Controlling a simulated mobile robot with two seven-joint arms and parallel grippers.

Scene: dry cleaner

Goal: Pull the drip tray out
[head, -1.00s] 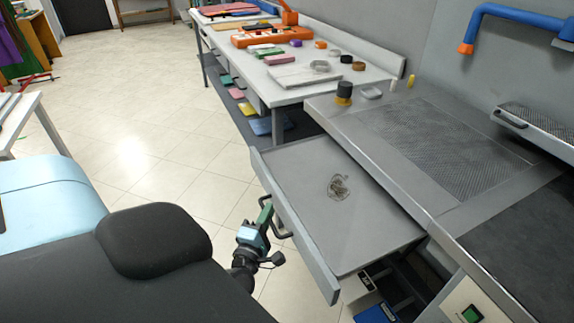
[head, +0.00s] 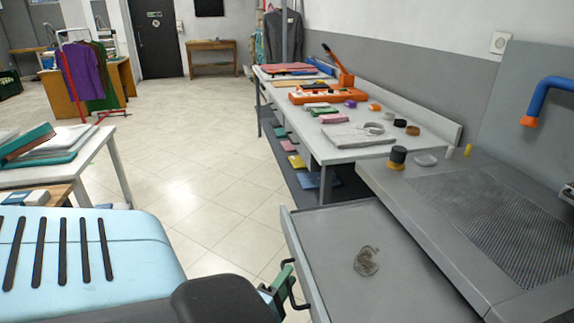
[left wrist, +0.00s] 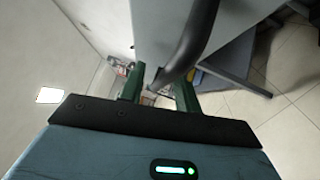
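The drip tray (head: 415,285) is a wide, shallow grey tray, standing well out from under the front of the steel worktop. A small dark clump (head: 367,262) lies in it. A dark bar handle (head: 294,290) sits on its front panel. My left gripper (head: 284,278) is at this handle. In the left wrist view, the dark handle (left wrist: 193,42) runs down between the green fingers of my left gripper (left wrist: 158,88), which appear closed on it. The exact contact is partly hidden. My right gripper is not in view.
The steel worktop (head: 440,187) with a mesh panel stands to the right, a black-capped jar (head: 397,158) on it. A long table (head: 345,148) with small items stands behind. Tiled floor (head: 215,185) between is clear.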

